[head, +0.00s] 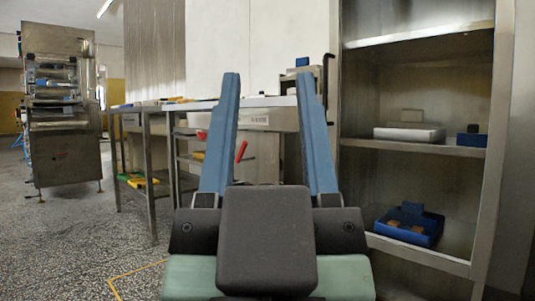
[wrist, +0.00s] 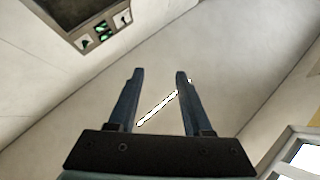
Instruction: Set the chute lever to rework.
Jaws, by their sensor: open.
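My gripper (head: 268,78) stands upright in the middle of the head view, its two blue fingers wide apart with nothing between them. It also shows open and empty in the wrist view (wrist: 159,73). Beyond the fingers, in the head view, a short red handle (head: 241,151) slants in front of a pale cabinet. A black upright bar with a bent top (head: 327,80) stands right of the right finger. I cannot tell for sure which of these is the chute lever. A small label (head: 259,120) on the cabinet is too small to read.
A steel table (head: 148,109) with coloured items stands left of centre. A steel shelf unit (head: 415,145) with a blue tray (head: 408,226) is close on the right. A tall machine (head: 62,110) stands far left. The speckled floor (head: 75,240) at front left is clear.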

